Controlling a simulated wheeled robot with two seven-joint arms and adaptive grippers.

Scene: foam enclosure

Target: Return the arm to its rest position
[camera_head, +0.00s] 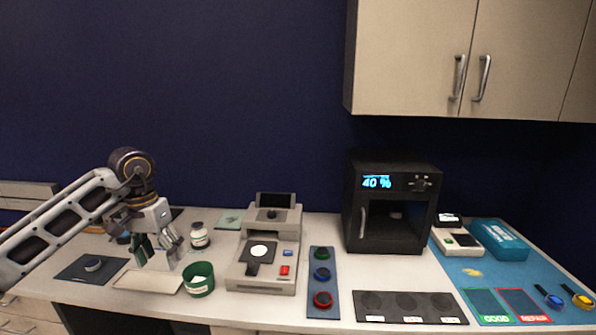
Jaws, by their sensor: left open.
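My left arm (70,215) comes in from the left edge and reaches over the left end of the counter. Its gripper (160,262) points down, open, with its fingertips above or near a pale flat tray (145,283). I see nothing between the fingers. A green cup (199,280) stands just right of the gripper. I cannot tell the exact gap between them. My right gripper is not in view.
A dark mat (75,272) with a small round piece lies left of the gripper. A white jar (199,236) stands behind the cup. A grey device (243,270), a button panel (312,290) and a black oven (370,235) stand further right. Cabinets (420,60) hang above.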

